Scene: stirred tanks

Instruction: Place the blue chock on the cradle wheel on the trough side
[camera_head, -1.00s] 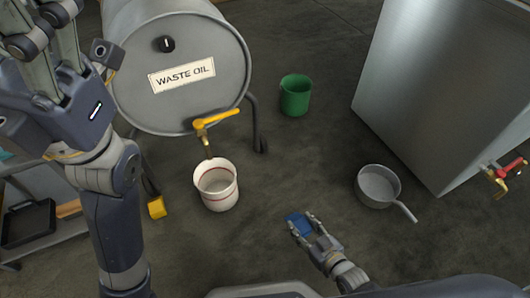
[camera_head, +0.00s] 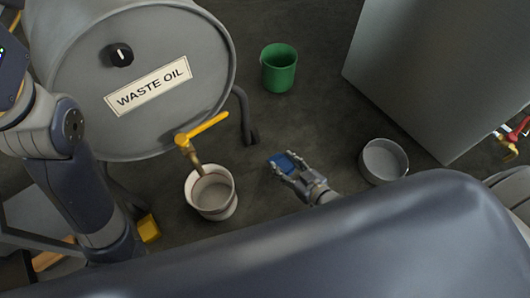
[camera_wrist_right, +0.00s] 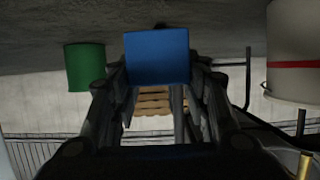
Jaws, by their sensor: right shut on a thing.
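The blue chock (camera_head: 285,162) is between the fingers of my right gripper (camera_head: 287,167), held above the dark floor. It shows as a blue square in the right wrist view (camera_wrist_right: 157,57), with the fingers (camera_wrist_right: 158,95) on either side. The waste oil drum (camera_head: 75,85) rests on a grey cradle frame. A dark cradle wheel (camera_head: 251,137) stands at the foot of the frame's right leg, a little up and left of the chock, apart from it. A yellow chock (camera_head: 148,228) is at the lower left, near the other leg. My left gripper is outside the view.
A white bucket (camera_head: 228,211) stands under the drum's yellow-handled tap (camera_head: 200,130). A green bucket (camera_head: 279,70) stands behind the right gripper. A grey pan (camera_head: 384,160) is to its right, before a large metal tank (camera_head: 430,75). Floor between wheel and chock is clear.

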